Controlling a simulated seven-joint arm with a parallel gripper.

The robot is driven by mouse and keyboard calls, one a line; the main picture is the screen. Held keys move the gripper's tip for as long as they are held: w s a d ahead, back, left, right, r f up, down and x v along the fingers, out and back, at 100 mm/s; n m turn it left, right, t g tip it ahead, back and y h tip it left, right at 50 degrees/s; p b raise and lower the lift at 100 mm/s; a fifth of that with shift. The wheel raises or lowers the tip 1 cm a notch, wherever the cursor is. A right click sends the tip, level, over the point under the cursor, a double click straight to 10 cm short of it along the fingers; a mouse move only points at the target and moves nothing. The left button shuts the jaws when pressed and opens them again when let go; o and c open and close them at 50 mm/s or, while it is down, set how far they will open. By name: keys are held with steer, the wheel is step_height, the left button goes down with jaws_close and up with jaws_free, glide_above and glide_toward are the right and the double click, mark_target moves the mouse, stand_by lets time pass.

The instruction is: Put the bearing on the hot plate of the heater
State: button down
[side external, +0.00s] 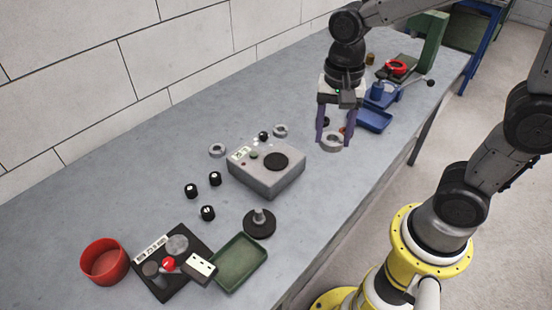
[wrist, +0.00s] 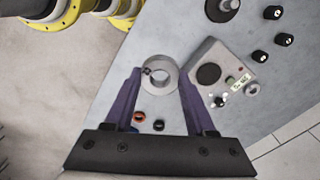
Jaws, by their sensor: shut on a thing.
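The bearing (side external: 331,147) is a silver-grey ring. My gripper (side external: 333,138) has its two purple fingers on either side of it, near the fingertips. In the wrist view the bearing (wrist: 160,61) sits between the fingertips of my gripper (wrist: 160,76), its hole facing the camera. Its height above the table is hard to tell. In the wrist view the hot plate (wrist: 208,73) is right of the bearing.
Two more silver rings (side external: 217,150) (side external: 280,130) lie behind the heater. Several black knob-like parts (side external: 191,190) lie left of it. A black round stand (side external: 259,224), a green tray (side external: 238,262) and a red bowl (side external: 104,263) are nearer.

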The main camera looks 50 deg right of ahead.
steer(key=w+a+f, duration=0.1)
steer(key=w+f, duration=0.3)
steer(key=w, duration=0.6)
glide_above(276, 161)
steer(key=f, duration=0.5)
steer(key=shift+s, duration=0.25)
steer(key=shift+w+f, duration=0.15)
steer(key=shift+f, duration=0.8)
steer(key=shift+w+f, duration=0.1)
steer(key=shift+f, duration=0.8)
steer(key=shift+f, duration=0.15)
steer(key=shift+c, duration=1.2)
jaws_free()
step_height(276, 161, up, 12)
steer(key=shift+r, duration=0.25)
